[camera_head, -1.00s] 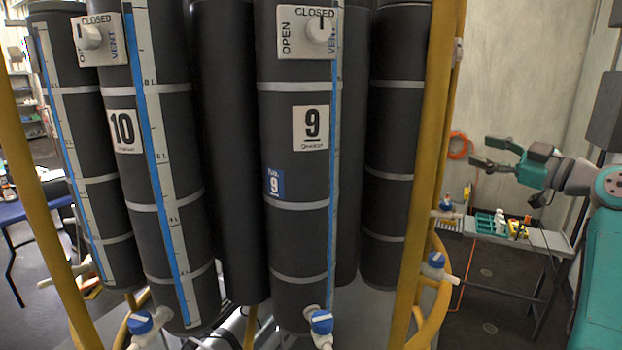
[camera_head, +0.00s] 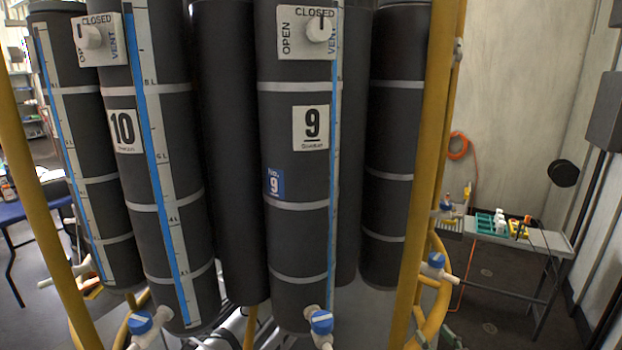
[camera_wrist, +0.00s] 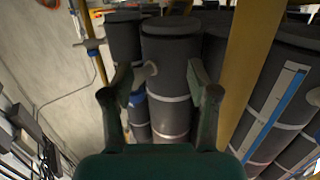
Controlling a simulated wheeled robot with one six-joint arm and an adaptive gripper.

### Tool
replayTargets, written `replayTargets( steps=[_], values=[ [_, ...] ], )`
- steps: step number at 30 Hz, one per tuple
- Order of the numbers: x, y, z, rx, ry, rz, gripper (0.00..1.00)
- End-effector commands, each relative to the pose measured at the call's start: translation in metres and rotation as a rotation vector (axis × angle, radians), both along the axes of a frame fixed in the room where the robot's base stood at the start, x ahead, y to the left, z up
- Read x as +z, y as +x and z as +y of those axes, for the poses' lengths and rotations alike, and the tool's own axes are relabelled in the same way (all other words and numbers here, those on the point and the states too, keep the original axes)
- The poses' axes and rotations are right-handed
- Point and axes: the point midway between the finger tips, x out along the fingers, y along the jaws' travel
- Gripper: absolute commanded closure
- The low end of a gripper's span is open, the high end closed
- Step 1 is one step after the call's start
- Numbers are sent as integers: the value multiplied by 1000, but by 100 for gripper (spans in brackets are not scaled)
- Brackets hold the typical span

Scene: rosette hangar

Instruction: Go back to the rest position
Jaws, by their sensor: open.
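My gripper (camera_wrist: 160,88) shows in the wrist view with its two dark fingers spread apart and nothing between them. Beyond the fingers stands a dark grey cylinder (camera_wrist: 172,62) with pale bands; I cannot tell the exact gap to it. My gripper and arm are out of the head view. There, the bottle marked 9 (camera_head: 292,170) stands upright in the middle, and the bottle marked 10 (camera_head: 160,240) stands to its left. The knob panel on bottle 9 (camera_head: 307,32) and the one on bottle 10 (camera_head: 97,38) carry OPEN, CLOSED and VENT markings.
A yellow frame post (camera_head: 428,170) rises right of the bottles, another yellow post (camera_head: 45,215) at the left. A grey side table (camera_head: 540,241) with a green rack (camera_head: 485,222) stands at the right. A blue table (camera_head: 12,213) is at the far left. Open floor lies at the right.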

Motion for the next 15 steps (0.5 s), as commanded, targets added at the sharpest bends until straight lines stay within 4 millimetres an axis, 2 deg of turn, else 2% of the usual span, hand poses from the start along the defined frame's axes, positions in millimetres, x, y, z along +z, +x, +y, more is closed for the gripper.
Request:
replayTargets(
  steps=[1, 6, 15],
  values=[
    [-19, -16, 7, -16, 10, 20, 40],
    [-64, -66, 24, -77, 36, 61, 40],
    [-119, -167, 49, -167, 54, 120, 40]
  ],
)
